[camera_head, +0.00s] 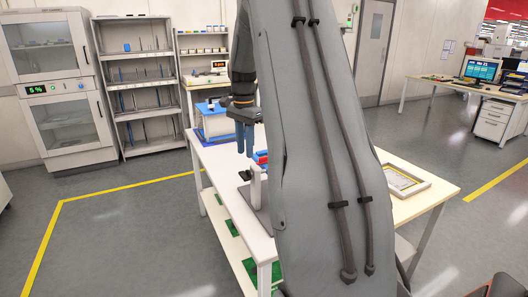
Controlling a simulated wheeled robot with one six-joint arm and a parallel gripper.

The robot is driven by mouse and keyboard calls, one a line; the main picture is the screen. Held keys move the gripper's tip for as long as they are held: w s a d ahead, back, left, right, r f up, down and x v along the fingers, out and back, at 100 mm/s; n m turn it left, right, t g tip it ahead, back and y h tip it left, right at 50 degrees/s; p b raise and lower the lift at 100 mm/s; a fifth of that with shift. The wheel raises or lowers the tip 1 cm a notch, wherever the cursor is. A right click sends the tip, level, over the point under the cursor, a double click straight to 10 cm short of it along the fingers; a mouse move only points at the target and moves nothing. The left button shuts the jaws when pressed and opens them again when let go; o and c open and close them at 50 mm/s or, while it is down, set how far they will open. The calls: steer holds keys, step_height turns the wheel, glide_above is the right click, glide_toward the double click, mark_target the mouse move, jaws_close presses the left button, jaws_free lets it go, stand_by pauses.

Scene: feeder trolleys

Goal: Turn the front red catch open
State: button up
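My gripper (245,140) hangs down over the white table (221,163), with its two blue fingers pointing downward. The fingers look close together, and I see nothing clearly between them. A small red part (262,157), which may be a red catch, shows just right of and below the fingertips, at the edge of my arm. Blue shows beside it. A white upright post (255,187) on a grey base stands under it. My large grey arm link hides the rest of this fixture, so I cannot tell front from back or the catch's position.
A blue-and-white box (214,121) stands at the table's far end. A shallow frame (403,181) lies on the right part. Green items (231,227) lie on the lower shelf. Shelves (143,84) and a cabinet (59,90) line the back wall. The floor left is clear.

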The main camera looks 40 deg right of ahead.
mark_target(264, 160)
steer(key=d+m, duration=0.1)
steer(key=d, duration=0.1)
steer(key=d+r+m, duration=0.1)
steer(key=d, duration=0.2)
steer(key=d+r+m, duration=0.1)
steer(key=d, duration=0.2)
steer(key=shift+w+d+m, duration=0.15)
steer(key=shift+w+m, duration=0.15)
steer(key=shift+w, duration=0.1)
steer(key=shift+d, duration=0.25)
steer(key=shift+f+p, duration=1.35)
steer(key=shift+f, duration=2.4)
jaws_close()
